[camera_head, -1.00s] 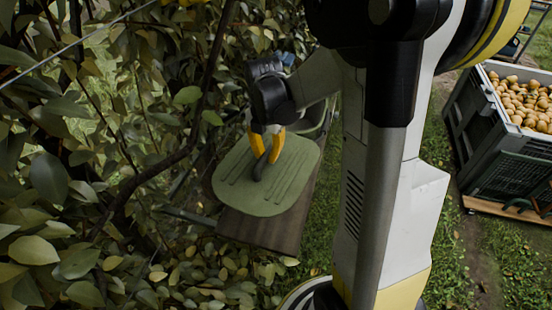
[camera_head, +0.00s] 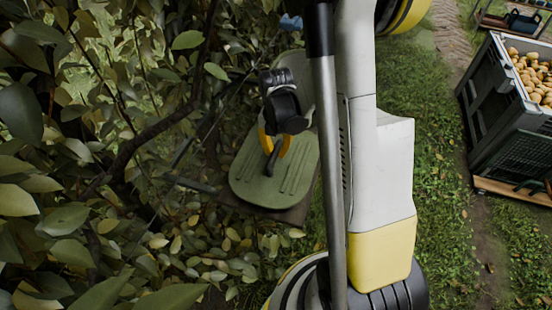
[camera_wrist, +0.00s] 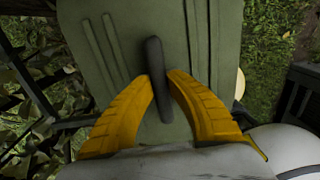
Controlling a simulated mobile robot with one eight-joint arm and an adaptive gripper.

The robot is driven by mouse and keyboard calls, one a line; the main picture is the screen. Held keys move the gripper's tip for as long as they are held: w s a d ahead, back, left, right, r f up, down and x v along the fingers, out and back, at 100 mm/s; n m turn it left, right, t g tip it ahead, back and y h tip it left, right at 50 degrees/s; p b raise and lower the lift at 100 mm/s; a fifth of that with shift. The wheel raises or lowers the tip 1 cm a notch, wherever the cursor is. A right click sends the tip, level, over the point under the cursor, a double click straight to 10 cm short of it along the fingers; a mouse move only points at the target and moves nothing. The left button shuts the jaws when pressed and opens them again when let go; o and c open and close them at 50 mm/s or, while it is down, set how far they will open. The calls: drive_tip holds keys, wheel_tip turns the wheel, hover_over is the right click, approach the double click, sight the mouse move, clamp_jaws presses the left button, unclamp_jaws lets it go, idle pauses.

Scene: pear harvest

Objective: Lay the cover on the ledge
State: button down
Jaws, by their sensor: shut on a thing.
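The cover is a flat green oval panel (camera_head: 248,172) with ribs and a dark handle (camera_head: 270,162) in its middle. My gripper (camera_head: 272,150) is shut on that handle, with a yellow finger on each side of it. In the wrist view the two fingers (camera_wrist: 159,80) pinch the dark handle, and the ribbed green cover (camera_wrist: 218,40) fills the middle. The ledge (camera_head: 299,210) is a brown board that shows under the cover's lower right edge. Most of the ledge is hidden, and I cannot tell whether the cover touches it.
Leafy branches (camera_head: 130,150) crowd the left side, close to the cover. A grey crate full of pears (camera_head: 490,100) stands on a wooden pallet (camera_head: 510,190) at the right. Open grass lies between my column and the crate.

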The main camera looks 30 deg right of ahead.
sight(276, 158)
drive_tip(key=shift+f+b, duration=0.4)
drive_tip(key=shift+f, duration=1.1)
drive_tip(key=shift+f, duration=0.2)
drive_tip(key=c, duration=1.4)
unclamp_jaws()
